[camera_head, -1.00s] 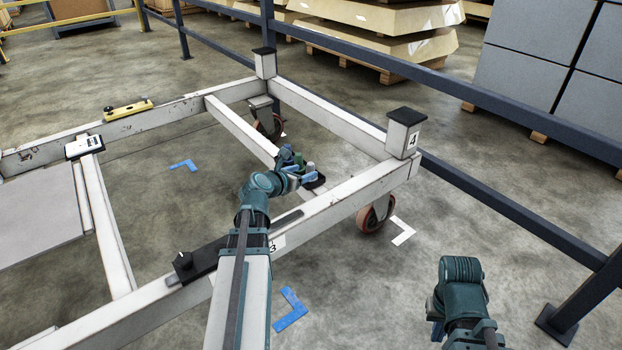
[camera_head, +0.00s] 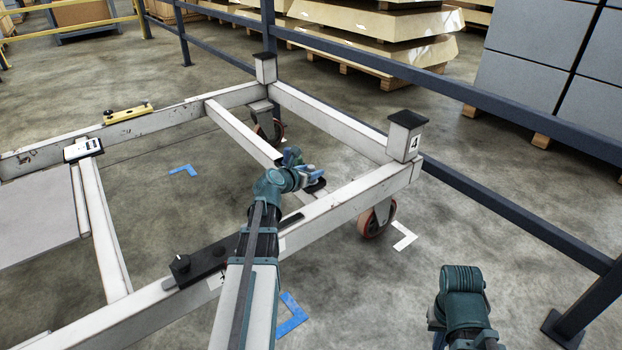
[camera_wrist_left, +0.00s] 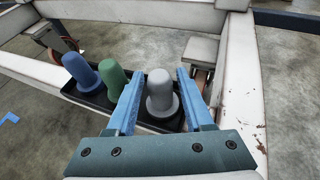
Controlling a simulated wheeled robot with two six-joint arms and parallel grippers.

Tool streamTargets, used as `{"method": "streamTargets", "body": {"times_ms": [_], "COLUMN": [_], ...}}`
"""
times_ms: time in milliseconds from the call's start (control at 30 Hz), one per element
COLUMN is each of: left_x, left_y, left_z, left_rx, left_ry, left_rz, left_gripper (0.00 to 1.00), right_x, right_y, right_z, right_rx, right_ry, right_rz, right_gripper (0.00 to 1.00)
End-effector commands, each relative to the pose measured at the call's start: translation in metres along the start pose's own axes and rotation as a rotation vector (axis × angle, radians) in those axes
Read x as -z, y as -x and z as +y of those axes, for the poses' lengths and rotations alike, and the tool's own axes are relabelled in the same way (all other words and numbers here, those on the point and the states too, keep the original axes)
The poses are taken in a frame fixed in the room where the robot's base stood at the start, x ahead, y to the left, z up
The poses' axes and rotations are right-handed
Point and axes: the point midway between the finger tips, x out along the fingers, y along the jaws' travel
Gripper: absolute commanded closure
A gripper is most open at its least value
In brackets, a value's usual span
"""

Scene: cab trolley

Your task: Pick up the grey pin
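The grey pin (camera_wrist_left: 160,92) stands upright at the right end of a black tray (camera_wrist_left: 93,97), in the left wrist view. My left gripper (camera_wrist_left: 159,76) is open, with one blue finger on each side of the grey pin. A gap shows between the pin and the left finger; the right finger is very close to it, and I cannot tell if they touch.
A green pin (camera_wrist_left: 113,78) and a blue pin (camera_wrist_left: 80,70) stand left of the grey one in the tray. The white trolley frame (camera_head: 345,196) has a black-capped corner post (camera_head: 406,135). A yellow level (camera_head: 127,112) lies on the far rail. A dark blue railing (camera_head: 520,225) runs behind.

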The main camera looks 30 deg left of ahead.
Motion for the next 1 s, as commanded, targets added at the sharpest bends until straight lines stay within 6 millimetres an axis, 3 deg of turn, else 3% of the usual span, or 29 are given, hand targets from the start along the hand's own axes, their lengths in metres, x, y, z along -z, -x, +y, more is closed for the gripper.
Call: {"method": "streamTargets", "body": {"times_ms": [33,267,767,1000], "left_x": [0.000,0.000,-0.002,-0.015], "left_y": [0.000,0.000,0.001,0.007], "left_z": [0.000,0.000,0.000,0.002], "left_rx": [0.000,0.000,0.000,0.003], "left_ry": [0.000,0.000,0.000,0.000], "left_rz": [0.000,0.000,0.000,0.000], "left_gripper": [0.59,1.00,1.00,1.00], "right_x": [0.000,0.000,0.000,-0.001], "right_y": [0.000,0.000,0.002,0.017], "right_z": [0.000,0.000,0.000,0.002], "right_rx": [0.000,0.000,0.000,0.000], "right_ry": [0.000,0.000,0.000,0.000], "right_rz": [0.000,0.000,0.000,0.000], "right_gripper": [1.00,1.00,1.00,1.00]}}
